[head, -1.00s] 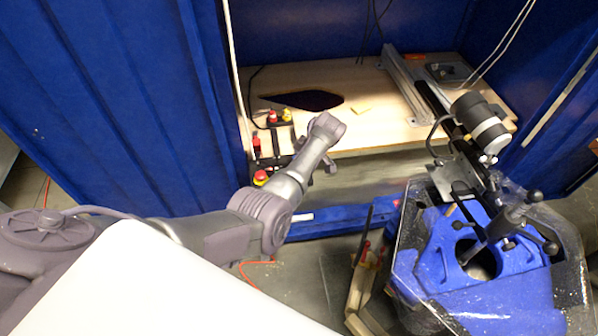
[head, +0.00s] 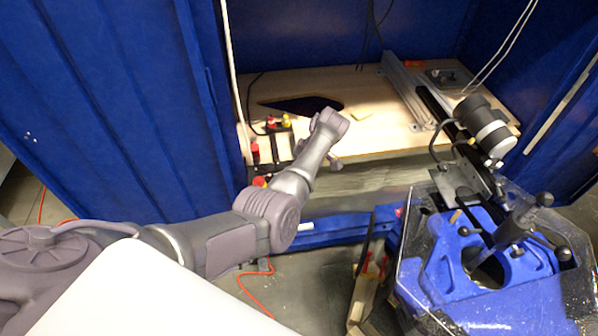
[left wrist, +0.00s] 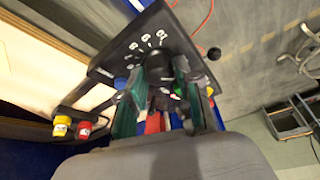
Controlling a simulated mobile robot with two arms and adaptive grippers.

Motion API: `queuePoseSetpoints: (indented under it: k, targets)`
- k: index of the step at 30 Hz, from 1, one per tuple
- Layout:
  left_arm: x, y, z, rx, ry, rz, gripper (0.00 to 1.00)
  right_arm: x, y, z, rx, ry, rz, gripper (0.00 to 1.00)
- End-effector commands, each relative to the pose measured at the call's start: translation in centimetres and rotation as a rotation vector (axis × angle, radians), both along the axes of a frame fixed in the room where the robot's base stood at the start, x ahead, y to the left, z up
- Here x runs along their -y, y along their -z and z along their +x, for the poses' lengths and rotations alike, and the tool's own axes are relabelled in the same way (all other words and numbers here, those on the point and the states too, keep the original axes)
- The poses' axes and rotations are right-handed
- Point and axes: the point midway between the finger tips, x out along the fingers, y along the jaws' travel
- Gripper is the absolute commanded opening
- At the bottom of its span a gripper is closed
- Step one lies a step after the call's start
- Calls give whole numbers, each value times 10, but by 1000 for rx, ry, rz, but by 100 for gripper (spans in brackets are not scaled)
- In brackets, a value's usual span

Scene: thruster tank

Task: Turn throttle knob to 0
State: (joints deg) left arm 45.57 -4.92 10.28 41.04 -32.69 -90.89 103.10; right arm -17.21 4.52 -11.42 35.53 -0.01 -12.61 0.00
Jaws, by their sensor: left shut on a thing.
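In the left wrist view, a black control panel (left wrist: 112,62) with white dial markings carries a round black knob (left wrist: 158,66). My left gripper (left wrist: 160,82) has its two fingers on either side of this knob and is shut on it. I cannot read the dial numbers or tell which mark the knob points to. In the head view, my left wrist hides most of the left gripper (head: 334,162), and the knob does not show. My right gripper is not in view.
Yellow (left wrist: 61,126) and red (left wrist: 84,128) buttons sit beside the panel. In the head view, a wooden bench (head: 390,140) stands inside the blue enclosure (head: 120,100). A blue machine (head: 500,285) with a clear cover and black-knobbed handles stands at the right.

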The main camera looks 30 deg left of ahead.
Motion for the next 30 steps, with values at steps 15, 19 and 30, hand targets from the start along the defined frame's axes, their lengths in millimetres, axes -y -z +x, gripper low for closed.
queuePoseSetpoints:
  k: [15,19,30]
  targets:
    - [0,-1,0,-1,1,1,59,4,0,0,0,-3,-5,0]
    - [4,-10,2,1,2,0,59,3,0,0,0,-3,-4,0]
    - [32,-79,10,3,1,0,59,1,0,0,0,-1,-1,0]
